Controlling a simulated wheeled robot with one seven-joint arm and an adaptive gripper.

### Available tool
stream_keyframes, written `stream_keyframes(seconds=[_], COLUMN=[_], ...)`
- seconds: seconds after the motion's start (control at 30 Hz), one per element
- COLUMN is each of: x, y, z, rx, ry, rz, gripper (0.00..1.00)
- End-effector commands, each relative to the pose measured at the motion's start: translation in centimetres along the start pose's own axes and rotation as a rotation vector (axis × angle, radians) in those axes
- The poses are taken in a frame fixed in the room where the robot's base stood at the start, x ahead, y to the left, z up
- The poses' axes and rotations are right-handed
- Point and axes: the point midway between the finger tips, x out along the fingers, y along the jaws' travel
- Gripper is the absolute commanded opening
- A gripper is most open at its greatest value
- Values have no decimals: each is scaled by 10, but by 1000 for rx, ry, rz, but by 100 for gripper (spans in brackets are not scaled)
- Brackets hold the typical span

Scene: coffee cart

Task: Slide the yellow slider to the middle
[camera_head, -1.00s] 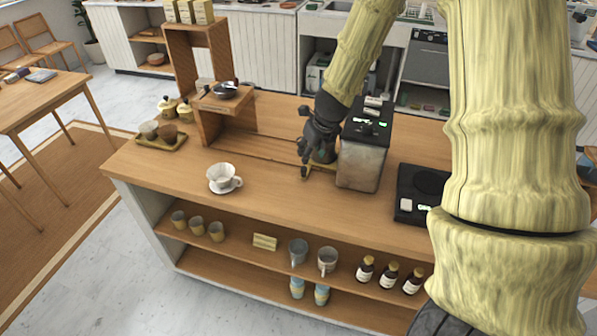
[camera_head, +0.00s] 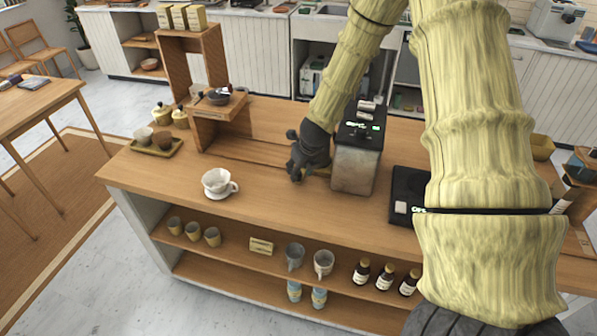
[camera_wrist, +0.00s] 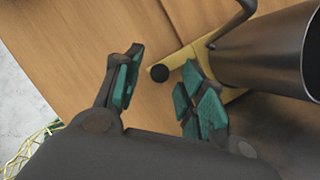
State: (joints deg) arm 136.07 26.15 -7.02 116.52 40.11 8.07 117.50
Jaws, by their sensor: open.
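The yellow slider (camera_head: 322,171) is a thin bar on the counter beside the grey machine, mostly hidden by my gripper in the head view. In the wrist view the slider (camera_wrist: 186,59) runs diagonally from the dark metal body to a round black knob (camera_wrist: 159,73) at its near end. My gripper (camera_wrist: 160,82) is open, with its teal-padded fingers on either side of the knob end. I cannot tell whether a finger touches it. In the head view my gripper (camera_head: 296,175) is low over the counter, just left of the machine.
The grey machine (camera_head: 355,166) stands close on the right of my gripper. A white cup (camera_head: 217,182) stands at the front left. The counter between cup and gripper is clear.

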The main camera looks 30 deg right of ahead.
Motion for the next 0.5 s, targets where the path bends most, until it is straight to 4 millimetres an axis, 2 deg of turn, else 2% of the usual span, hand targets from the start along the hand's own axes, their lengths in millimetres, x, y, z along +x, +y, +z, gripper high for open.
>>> stream_keyframes(seconds=[0.2, 0.5], x=[17, 25], y=[0, -1], z=[0, 0], rx=[0, 0], ry=[1, 0], rz=[1, 0], gripper=[40, 40])
